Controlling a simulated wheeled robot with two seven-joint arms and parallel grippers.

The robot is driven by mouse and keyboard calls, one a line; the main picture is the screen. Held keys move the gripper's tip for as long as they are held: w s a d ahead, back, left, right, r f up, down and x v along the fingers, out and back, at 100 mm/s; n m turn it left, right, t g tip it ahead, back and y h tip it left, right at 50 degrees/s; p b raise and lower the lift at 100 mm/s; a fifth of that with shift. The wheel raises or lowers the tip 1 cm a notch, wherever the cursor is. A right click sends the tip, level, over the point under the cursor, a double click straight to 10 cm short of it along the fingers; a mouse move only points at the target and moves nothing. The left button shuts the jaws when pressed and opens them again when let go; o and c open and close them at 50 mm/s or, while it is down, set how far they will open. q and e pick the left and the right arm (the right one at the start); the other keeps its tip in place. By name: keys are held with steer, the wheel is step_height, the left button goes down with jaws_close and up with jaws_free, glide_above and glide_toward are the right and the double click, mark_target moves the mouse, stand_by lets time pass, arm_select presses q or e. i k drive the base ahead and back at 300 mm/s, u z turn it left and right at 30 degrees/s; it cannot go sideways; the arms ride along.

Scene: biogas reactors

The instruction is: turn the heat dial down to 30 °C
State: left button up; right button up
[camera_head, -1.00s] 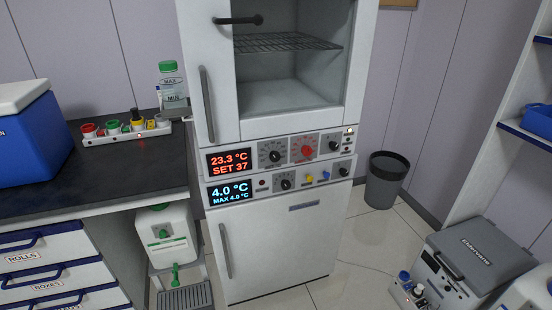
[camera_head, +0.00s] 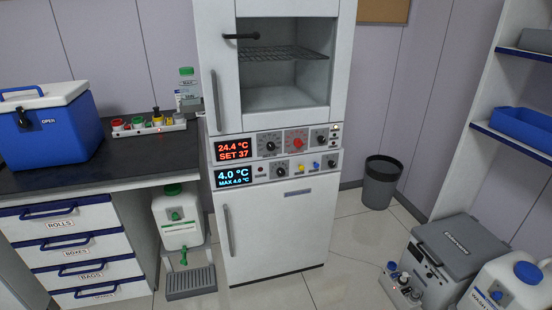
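A tall white cabinet stands in the middle, with an incubator (camera_head: 219,85) on top and a fridge (camera_head: 275,235) below. The incubator's red display (camera_head: 235,149) reads 24.4 °C, SET 37. On its panel are a black dial (camera_head: 270,146), a red dial (camera_head: 296,141) and a smaller black knob (camera_head: 320,137); their labels are too small to read. The fridge's blue display (camera_head: 240,177) reads 4.0 °C, MAX 4.0 °C, with a black knob (camera_head: 281,171) beside it. Neither of my grippers is in view.
A dark counter (camera_head: 90,170) with a blue cool box (camera_head: 50,130) stands at left. A white jug (camera_head: 178,222) sits below, left of the fridge. A grey bin (camera_head: 381,182) and a grey lidded unit (camera_head: 450,255) stand at right. The floor before the fridge is clear.

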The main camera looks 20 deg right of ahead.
mark_target(270, 146)
steer(key=u, duration=0.75)
steer(key=i, duration=1.25)
steer(key=z, duration=0.4)
